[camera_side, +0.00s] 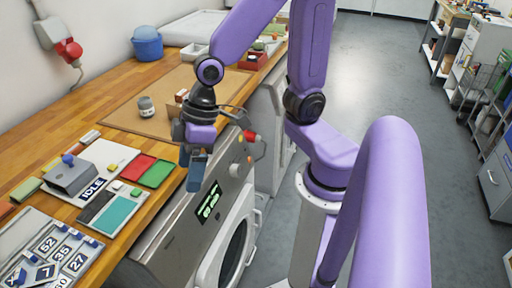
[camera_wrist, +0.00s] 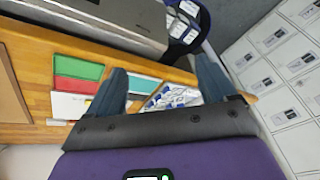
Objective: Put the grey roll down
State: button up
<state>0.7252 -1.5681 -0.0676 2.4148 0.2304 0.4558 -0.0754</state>
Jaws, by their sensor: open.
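My gripper (camera_side: 196,170) hangs just past the front edge of the wooden worktop, above the front of a washing machine. In the wrist view its two fingers (camera_wrist: 161,82) stand wide apart with nothing held between them. A small grey round thing with a pale band (camera_side: 146,106), which looks like the grey roll, rests on the brown mat (camera_side: 120,118). It is apart from the gripper, to its left and farther back. It does not show in the wrist view.
Green and red trays (camera_side: 157,173), a teal pad (camera_side: 114,215), an IDLE sign (camera_side: 93,189) and number tags (camera_side: 50,245) lie at the near left. A blue tub (camera_side: 147,45) stands at the back. The washing machine (camera_side: 200,230) is below the gripper. Much of the mat is bare.

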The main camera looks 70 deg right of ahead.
jog(key=s+d+r+n+g+h, duration=0.1)
jog(key=s+d+n+h, duration=0.2)
jog(key=s+d, duration=0.5)
jog(key=s+n, duration=0.1)
jog(key=s, duration=0.2)
jog(key=shift+d+r+g, duration=0.2)
jog(key=shift+d+g, duration=0.05)
jog(key=shift+g, duration=0.05)
dwell(0.5)
